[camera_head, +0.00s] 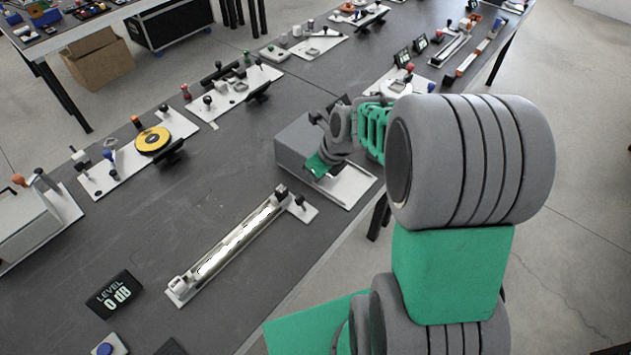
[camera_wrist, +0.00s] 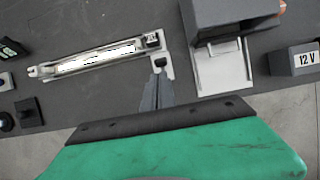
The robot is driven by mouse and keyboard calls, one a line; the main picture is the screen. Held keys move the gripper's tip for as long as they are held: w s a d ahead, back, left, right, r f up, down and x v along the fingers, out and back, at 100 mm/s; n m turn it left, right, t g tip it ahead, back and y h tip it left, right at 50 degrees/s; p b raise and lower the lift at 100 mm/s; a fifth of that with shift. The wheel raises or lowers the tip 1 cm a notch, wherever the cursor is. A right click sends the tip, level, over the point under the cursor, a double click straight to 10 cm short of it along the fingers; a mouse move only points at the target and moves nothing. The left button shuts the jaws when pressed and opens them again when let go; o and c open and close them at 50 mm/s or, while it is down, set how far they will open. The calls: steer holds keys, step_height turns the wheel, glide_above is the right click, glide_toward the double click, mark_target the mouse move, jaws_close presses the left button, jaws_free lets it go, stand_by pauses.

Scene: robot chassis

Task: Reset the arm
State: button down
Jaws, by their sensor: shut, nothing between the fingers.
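My gripper (camera_wrist: 160,75) shows in the wrist view as two grey fingers pressed together in front of its green body, with nothing between them. There the fingertips appear just below the black knob at the right end of a lit slider fixture (camera_wrist: 95,58). I cannot tell whether they touch it. In the head view my arm reaches in from the right, and its green hand end (camera_head: 318,165) appears in front of a grey box (camera_head: 295,142) on a white plate. The fingers are too small to make out there. The slider fixture (camera_head: 235,243) lies in front of the box, its strip bright.
A black display (camera_head: 115,294) reading "LEVEL 0 dB" stands at the table's lower left. A "12 V" box (camera_wrist: 295,60) is right of the grey box in the wrist view. A yellow dial (camera_head: 152,140) and several other panels line the far side. Bare dark tabletop (camera_head: 200,200) lies between.

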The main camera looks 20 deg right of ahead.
stand_by(0.3)
steer(key=s+d+f+n+g+h, duration=0.15)
steer(key=s+n, duration=0.45)
steer(key=n, duration=0.6)
steer(key=s+d+n+g, duration=0.1)
steer(key=s+n+g, duration=0.2)
steer(key=s+n, duration=0.65)
steer(key=w+a+r+n+t, duration=0.1)
steer(key=a+r+n+t, duration=0.1)
steer(key=r+n, duration=0.2)
steer(key=w+a+r+n+t+h+b, duration=0.1)
steer(key=a+r+n+t, duration=0.2)
steer(key=r, duration=0.7)
steer(key=shift+w+n, duration=0.15)
steer(key=shift+n, duration=0.4)
steer(key=shift+f, duration=0.1)
